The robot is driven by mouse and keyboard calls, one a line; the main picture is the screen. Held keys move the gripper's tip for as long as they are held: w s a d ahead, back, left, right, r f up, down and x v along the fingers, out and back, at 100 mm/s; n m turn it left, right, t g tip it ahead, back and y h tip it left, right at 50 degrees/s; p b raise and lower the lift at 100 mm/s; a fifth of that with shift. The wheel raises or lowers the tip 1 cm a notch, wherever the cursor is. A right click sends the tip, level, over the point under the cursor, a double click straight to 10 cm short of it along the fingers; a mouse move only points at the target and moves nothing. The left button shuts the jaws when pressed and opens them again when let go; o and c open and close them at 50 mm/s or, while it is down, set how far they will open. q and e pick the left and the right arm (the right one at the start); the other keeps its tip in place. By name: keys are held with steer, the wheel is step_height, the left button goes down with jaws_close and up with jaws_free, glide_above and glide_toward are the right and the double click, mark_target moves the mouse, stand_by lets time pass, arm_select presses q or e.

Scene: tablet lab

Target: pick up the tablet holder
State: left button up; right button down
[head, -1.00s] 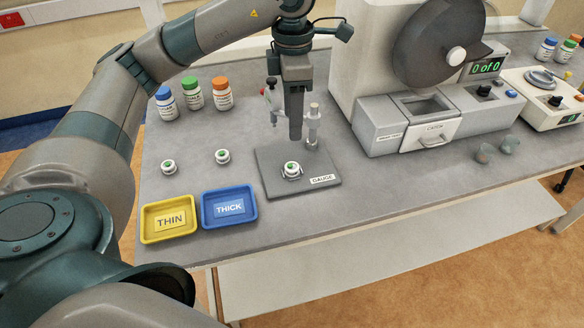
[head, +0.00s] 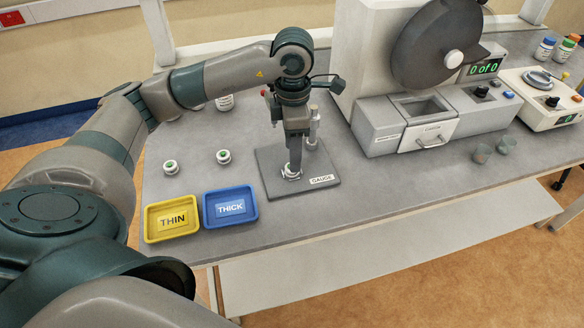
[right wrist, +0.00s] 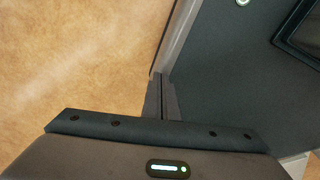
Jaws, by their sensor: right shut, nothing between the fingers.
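A small white tablet holder (head: 291,174) sits on the dark gauge plate (head: 322,190); its upper part is largely hidden by my left gripper. My left gripper (head: 293,168) points straight down with its fingertips at this holder. Its fingers overlap in the head view, so I cannot tell whether they are open or closed on it. Two similar holders with green centres, a left one (head: 171,167) and a right one (head: 223,157), stand on the bench. My right gripper (right wrist: 162,98) shows in the right wrist view, shut and empty, away from the holders.
A yellow THIN tray (head: 149,236) and a blue THICK tray (head: 208,223) lie at the bench's front left. A grey machine (head: 375,130) with an open-topped drawer stands right of the gauge.

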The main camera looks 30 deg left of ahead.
arm_select(q)
steer(key=shift+f, duration=0.1)
steer(key=shift+w+a+f+p, duration=0.1)
steer(key=shift+f+p, duration=0.55)
step_height(320, 180, down, 3)
steer(key=shift+w+p, duration=0.1)
steer(key=shift+p, duration=0.6)
steer(key=shift+f, duration=0.35)
arm_select(e)
steer(key=r, duration=0.1)
steer(key=a+r, duration=0.1)
steer(key=shift+w+r, duration=0.35)
steer(key=shift+w, duration=0.05)
arm_select(q)
steer(key=shift+c, duration=0.4)
arm_select(e)
steer(key=shift+d, duration=0.2)
arm_select(q)
steer(key=c, duration=1)
steer(key=shift+c, duration=0.2)
arm_select(e)
steer(key=shift+d, duration=0.15)
